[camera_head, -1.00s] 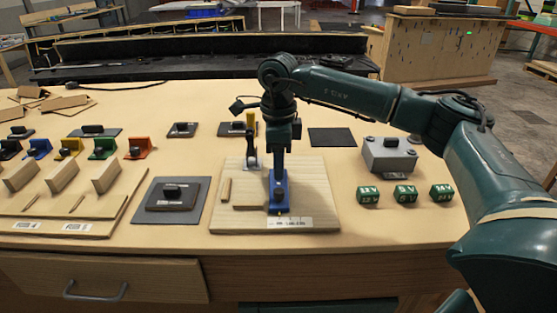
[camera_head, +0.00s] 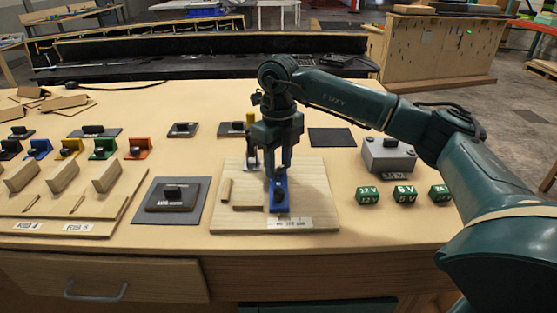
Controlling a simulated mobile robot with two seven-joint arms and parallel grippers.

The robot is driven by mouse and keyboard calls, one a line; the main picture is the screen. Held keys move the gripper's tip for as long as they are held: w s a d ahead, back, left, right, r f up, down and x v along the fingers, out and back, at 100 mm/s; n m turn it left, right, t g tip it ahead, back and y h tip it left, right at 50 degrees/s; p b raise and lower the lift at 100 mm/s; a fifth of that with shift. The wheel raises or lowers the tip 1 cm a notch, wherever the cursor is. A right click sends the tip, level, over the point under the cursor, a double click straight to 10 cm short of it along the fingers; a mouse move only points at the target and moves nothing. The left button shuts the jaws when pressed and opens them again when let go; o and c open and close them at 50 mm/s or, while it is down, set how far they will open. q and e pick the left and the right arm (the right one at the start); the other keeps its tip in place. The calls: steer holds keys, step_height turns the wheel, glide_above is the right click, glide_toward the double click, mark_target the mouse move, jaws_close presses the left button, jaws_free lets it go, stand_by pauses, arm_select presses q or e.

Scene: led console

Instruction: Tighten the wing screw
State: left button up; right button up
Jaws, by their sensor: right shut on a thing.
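A wooden board (camera_head: 232,219) with a printed label lies at the front middle of the table. A blue bracket (camera_head: 278,208) stands on it, with a small dark wing screw (camera_head: 279,192) at its top. My right gripper (camera_head: 279,174) points straight down over the blue bracket. Its two fingers are shut on the wing screw, and they partly hide it. How far the screw is turned in cannot be told. My left gripper is out of view.
Left of the board sits a dark plate with a black block (camera_head: 173,196). Several coloured brackets and wooden pieces stand farther left. Green voltage blocks (camera_head: 405,194) and a grey box (camera_head: 389,153) are on the right.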

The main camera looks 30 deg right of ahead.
steer(key=m, duration=0.4)
steer(key=shift+r+m+p, duration=0.2)
steer(key=shift+m+p, duration=0.1)
steer(key=m, duration=0.3)
steer(key=shift+w+m+p, duration=0.1)
steer(key=shift+m+p, duration=0.2)
steer(key=shift+m, duration=0.1)
steer(key=m, duration=0.4)
steer(key=shift+r+p, duration=0.1)
steer(key=shift+p, duration=0.3)
steer(key=shift+m+p, duration=0.3)
steer(key=shift+m, duration=1.7)
steer(key=o, duration=1)
